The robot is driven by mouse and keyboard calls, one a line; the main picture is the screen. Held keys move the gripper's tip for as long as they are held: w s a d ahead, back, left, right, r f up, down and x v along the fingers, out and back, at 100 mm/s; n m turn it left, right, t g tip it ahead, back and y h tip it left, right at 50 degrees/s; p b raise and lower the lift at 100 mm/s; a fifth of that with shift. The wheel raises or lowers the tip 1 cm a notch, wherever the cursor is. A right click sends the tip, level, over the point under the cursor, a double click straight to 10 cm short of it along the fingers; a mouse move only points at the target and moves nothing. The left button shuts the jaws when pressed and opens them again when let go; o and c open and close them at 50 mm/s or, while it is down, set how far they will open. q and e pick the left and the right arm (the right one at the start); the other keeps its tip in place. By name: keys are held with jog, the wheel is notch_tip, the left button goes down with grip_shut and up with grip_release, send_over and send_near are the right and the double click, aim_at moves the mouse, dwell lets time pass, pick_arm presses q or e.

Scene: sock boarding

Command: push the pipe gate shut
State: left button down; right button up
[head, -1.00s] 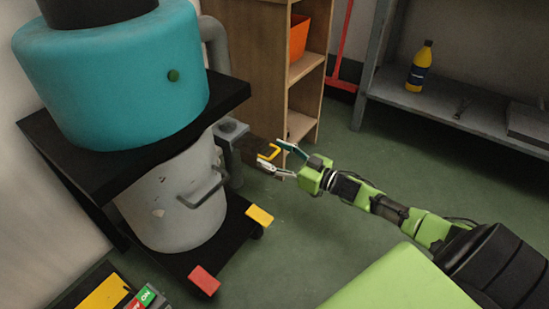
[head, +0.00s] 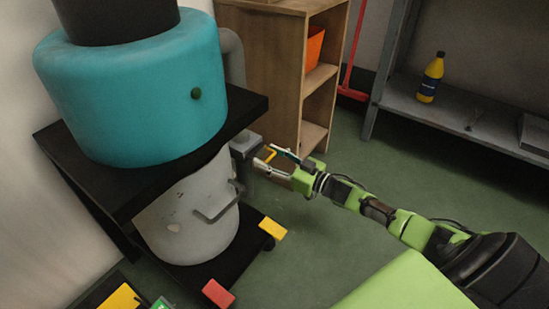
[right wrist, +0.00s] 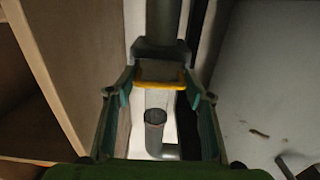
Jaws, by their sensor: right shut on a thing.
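The pipe gate's yellow handle (head: 268,155) shows beside the grey gate housing (head: 244,144) on the pipe, right of the teal machine. Little of the gate plate shows between handle and housing. My right gripper (head: 264,157) is shut on the gate's handle, with a finger on each side. In the right wrist view the yellow handle (right wrist: 160,72) lies across between the fingertips of the right gripper (right wrist: 158,78), close in front of the dark housing (right wrist: 160,48). How far the plate sits inside the housing is hidden. My left gripper is not in view.
The teal dust collector (head: 135,95) stands left on a black shelf, above a grey bin (head: 185,215). A wooden shelf unit (head: 270,75) stands behind the pipe. A grey rack (head: 465,115) holds a yellow bottle (head: 431,78). Green floor (head: 330,220) is clear between them.

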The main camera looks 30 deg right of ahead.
jog(key=shift+w, duration=0.1)
jog(key=o, duration=1.2)
jog(key=shift+r, duration=0.1)
jog(key=shift+c, duration=0.2)
jog(key=o, duration=0.4)
jog(key=shift+w+a, duration=0.1)
jog(key=shift+w, duration=0.05)
jog(key=shift+s, duration=0.35)
jog(key=v, duration=1.1)
jog(key=shift+s, duration=0.15)
